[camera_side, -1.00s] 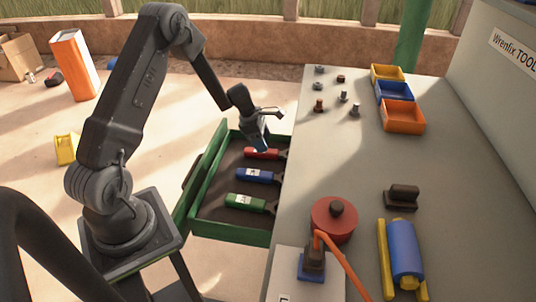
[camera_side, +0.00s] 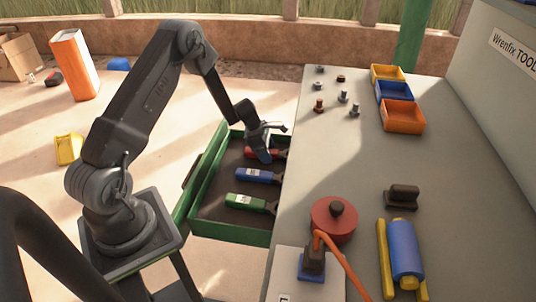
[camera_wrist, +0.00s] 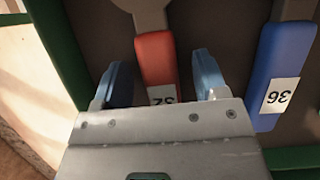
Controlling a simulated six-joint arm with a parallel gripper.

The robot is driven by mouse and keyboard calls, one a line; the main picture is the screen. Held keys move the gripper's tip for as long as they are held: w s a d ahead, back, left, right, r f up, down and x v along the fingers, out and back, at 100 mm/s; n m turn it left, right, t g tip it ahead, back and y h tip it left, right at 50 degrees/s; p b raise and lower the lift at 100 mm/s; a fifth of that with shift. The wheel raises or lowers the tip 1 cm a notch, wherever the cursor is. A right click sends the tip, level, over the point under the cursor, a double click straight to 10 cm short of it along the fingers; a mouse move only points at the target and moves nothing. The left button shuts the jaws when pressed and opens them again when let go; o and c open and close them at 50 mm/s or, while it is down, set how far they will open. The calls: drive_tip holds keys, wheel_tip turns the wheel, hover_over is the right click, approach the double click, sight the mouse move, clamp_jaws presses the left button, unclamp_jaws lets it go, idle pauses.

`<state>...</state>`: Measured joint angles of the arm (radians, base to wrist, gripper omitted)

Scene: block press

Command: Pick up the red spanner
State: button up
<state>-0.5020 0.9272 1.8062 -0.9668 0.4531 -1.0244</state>
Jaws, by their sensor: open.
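The red spanner (camera_side: 249,153) lies at the far end of the open green drawer (camera_side: 200,187), partly hidden by my gripper in the side view. In the wrist view the red spanner (camera_wrist: 156,62) has its handle between my gripper's two blue fingertips (camera_wrist: 160,80). A gap shows on each side of the handle. The lower part of its white label is hidden behind my gripper body. My gripper (camera_side: 264,155) is open, low over the spanner. The blue spanner (camera_side: 254,175) lies beside it and also shows in the wrist view (camera_wrist: 283,62). The green spanner (camera_side: 245,202) lies nearest the drawer's front end.
The grey workbench (camera_side: 325,150) borders the drawer on the right. It holds several bolts, orange, blue and yellow bins (camera_side: 403,115), a round red object (camera_side: 334,219) and a blue roller (camera_side: 404,252). The green drawer wall (camera_wrist: 60,50) stands close left of my fingers.

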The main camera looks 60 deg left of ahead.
drive_tip(key=shift+c, duration=0.5)
drive_tip(key=c, duration=1)
drive_tip(key=shift+c, duration=0.4)
drive_tip(key=shift+r, duration=0.1)
